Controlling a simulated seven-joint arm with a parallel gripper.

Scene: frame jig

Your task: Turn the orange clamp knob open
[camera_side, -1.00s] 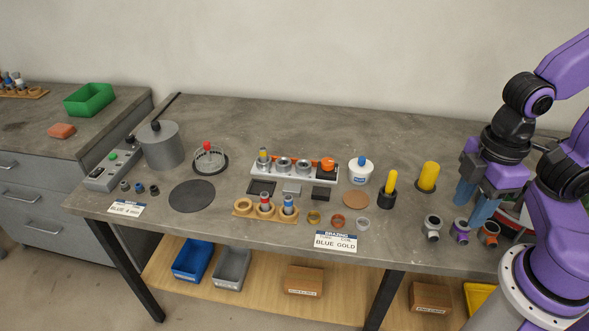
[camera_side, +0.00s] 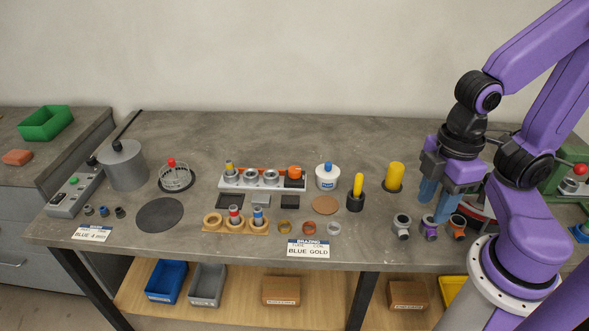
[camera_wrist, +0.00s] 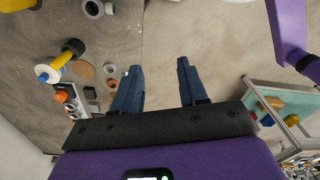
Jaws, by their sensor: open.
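The orange clamp knob (camera_side: 295,172) sits on the dark block at the right end of a pale jig (camera_side: 233,183) with several grey round sockets, in the middle of the bench. A yellow-topped part stands in the leftmost socket. In the wrist view the knob (camera_wrist: 61,96) seems to show small at the left; I cannot tell its turn angle. My gripper (camera_side: 434,207) is well to the right of the jig, pointing down with blue fingers apart. In the wrist view my gripper (camera_wrist: 158,70) is open with nothing between its fingers.
Between the jig and my gripper stand a white tub (camera_side: 327,180), a black pot with a yellow handle (camera_side: 356,193) and a yellow cylinder (camera_side: 395,175). Several pipe fittings (camera_side: 402,225) stand near my fingers. A wooden rack (camera_side: 212,222) with parts is in front of the jig.

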